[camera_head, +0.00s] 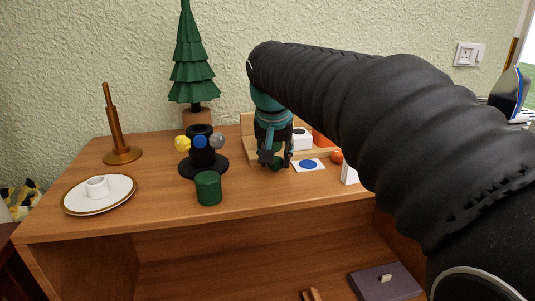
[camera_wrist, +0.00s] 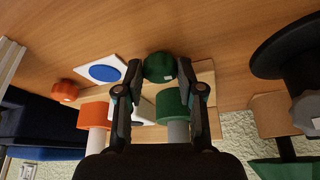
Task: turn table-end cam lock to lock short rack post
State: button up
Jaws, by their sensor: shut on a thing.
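My gripper (camera_head: 275,157) points down over the wooden rack (camera_head: 247,124). In the wrist view my gripper (camera_wrist: 160,66) has its two fingertips on either side of a green round knob (camera_wrist: 160,68), which looks like the cam lock. It is shut on this knob, which carries a small white mark and sits at the rack's edge. I cannot tell which post is the short one. In the head view my fingers hide most of the green knob.
A white card with a blue disc (camera_head: 308,165) and a small orange knob (camera_head: 337,156) lie right of my gripper. A green cup (camera_head: 208,188), a black stand with coloured knobs (camera_head: 203,165) and a white plate (camera_head: 75,205) stand left. A tree (camera_head: 194,70) stands behind.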

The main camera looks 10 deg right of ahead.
dwell(0.4)
jog(key=o, duration=1.1)
jog(key=shift+o, duration=0.2)
jog(key=v, duration=1.2)
jog(key=shift+a, duration=0.1)
